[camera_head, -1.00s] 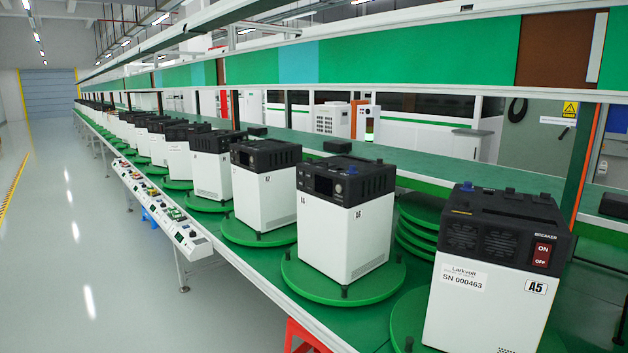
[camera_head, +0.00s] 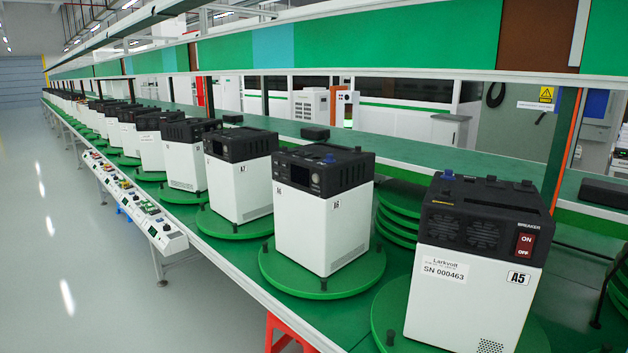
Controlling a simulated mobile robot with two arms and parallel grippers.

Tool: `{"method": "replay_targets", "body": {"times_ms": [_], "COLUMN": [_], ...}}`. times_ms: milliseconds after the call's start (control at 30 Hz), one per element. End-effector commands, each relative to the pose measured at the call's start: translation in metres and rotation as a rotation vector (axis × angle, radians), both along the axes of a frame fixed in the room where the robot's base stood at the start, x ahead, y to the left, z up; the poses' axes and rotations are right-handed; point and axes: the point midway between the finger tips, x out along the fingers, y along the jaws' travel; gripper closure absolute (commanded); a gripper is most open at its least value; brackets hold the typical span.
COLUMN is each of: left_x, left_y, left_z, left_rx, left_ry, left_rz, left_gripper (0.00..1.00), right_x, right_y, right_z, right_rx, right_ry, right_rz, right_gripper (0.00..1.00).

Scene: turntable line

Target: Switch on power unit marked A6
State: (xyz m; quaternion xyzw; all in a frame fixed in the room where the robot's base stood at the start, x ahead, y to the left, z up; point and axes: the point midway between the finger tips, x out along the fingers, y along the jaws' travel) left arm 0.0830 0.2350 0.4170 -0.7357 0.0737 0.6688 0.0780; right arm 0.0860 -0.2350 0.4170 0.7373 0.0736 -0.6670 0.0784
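The power unit marked A6 (camera_head: 322,222) stands upright on a round green turntable (camera_head: 320,288), second from the right in the front row. It has a white body and a black top with a small screen and knobs on its left-facing side. A6 labels show on two of its white sides. No breaker switch shows on its visible sides; its far sides are hidden. Neither of my grippers is in view.
Unit A5 (camera_head: 465,295) stands nearer at right, with a red ON/OFF breaker switch (camera_head: 525,244). Unit A7 (camera_head: 238,190) and several others recede left. Stacked green discs (camera_head: 398,212) stand behind A6. An open aisle floor (camera_head: 70,260) lies left. A thin dark shape enters at right.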

Motion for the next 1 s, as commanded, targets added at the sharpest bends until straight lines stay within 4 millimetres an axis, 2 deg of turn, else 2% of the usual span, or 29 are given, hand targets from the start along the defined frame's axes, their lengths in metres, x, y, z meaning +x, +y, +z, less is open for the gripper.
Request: {"method": "replay_targets", "body": {"times_ms": [100, 300, 400, 1000], "left_x": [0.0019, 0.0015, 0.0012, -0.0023], "left_y": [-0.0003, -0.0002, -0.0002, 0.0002], "left_z": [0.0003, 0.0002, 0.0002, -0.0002], "left_rx": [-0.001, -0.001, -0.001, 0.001], "left_ry": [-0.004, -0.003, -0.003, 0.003], "left_rz": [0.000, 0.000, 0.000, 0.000], "left_gripper": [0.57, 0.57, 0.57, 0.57], "right_x": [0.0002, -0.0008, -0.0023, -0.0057], "right_y": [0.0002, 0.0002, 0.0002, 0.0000], "right_z": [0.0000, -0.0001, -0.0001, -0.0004], "right_rx": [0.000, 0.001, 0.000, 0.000], "right_ry": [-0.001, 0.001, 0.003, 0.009], "right_rz": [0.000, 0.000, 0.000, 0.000], "right_gripper": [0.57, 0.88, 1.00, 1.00]}}
